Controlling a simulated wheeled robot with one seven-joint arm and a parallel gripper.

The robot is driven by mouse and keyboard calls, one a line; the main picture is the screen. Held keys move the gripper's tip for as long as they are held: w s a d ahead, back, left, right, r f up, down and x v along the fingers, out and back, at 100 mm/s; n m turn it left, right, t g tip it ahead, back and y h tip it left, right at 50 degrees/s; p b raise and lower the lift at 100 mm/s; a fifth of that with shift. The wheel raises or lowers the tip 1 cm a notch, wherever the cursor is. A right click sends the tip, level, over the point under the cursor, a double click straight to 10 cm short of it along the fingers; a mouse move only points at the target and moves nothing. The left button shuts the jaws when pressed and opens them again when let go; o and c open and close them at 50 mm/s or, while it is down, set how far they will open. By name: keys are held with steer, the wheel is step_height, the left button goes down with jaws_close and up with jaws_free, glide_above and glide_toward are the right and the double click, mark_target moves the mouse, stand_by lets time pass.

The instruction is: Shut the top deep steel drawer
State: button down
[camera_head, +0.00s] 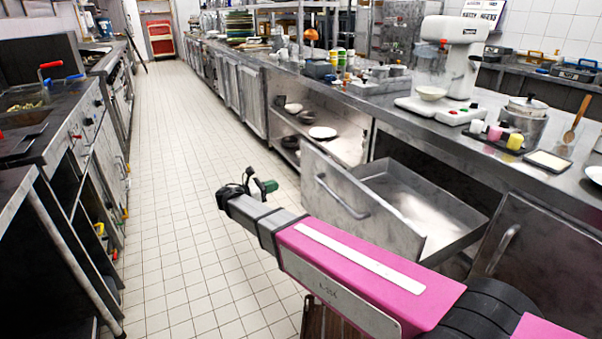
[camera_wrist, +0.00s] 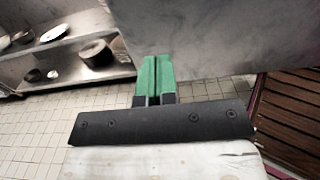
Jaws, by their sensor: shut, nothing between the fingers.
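The top deep steel drawer (camera_head: 362,200) stands pulled out from the counter on the right in the head view, its empty inside showing. Its front panel carries a bar handle (camera_head: 341,197) and faces left, towards the aisle. My gripper (camera_head: 268,186) is in front of the drawer front, to its left in the head view, at the end of my pink arm. In the wrist view the green fingers (camera_wrist: 155,76) are together and empty, overlapping a steel panel (camera_wrist: 215,35) that seems to be the drawer front. I cannot tell whether they touch it. My arm hides part of the drawer's lower side.
An open shelf with bowls and a plate (camera_head: 323,132) lies beyond the drawer. A closed front with a handle (camera_head: 502,250) is to its right. The counter top (camera_head: 425,110) holds a scale, mixer and pots. The tiled aisle (camera_head: 185,150) is clear.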

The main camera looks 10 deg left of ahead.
mark_target(311, 175)
steer(key=x, duration=1.4)
steer(key=x, duration=3.7)
steer(key=shift+w, duration=0.3)
steer(key=shift+w+d, duration=0.1)
steer(key=shift+d, duration=0.1)
